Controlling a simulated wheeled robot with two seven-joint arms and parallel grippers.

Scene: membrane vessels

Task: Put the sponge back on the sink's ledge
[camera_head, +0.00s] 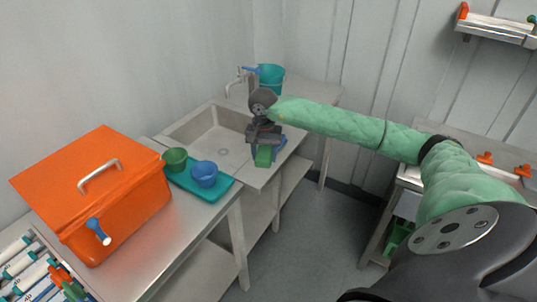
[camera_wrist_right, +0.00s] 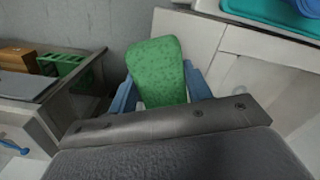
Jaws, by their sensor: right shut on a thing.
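The green sponge (camera_head: 264,155) is between the fingers of my right gripper (camera_head: 268,152). In the right wrist view the sponge (camera_wrist_right: 158,72) stands out from between the blue fingers of the gripper (camera_wrist_right: 160,90), which is shut on it. In the head view the gripper and sponge are at the right front edge of the sink (camera_head: 222,148). The gripper partly hides the ledge there, and I cannot tell whether the sponge touches it. My left gripper is not in view.
A teal tray (camera_head: 222,187) with a green cup (camera_head: 175,160) and a blue cup (camera_head: 204,173) lies left of the sink. A large orange box (camera_head: 125,215) stands further left. A teal bucket (camera_head: 271,78) and the tap (camera_head: 236,80) are behind the sink.

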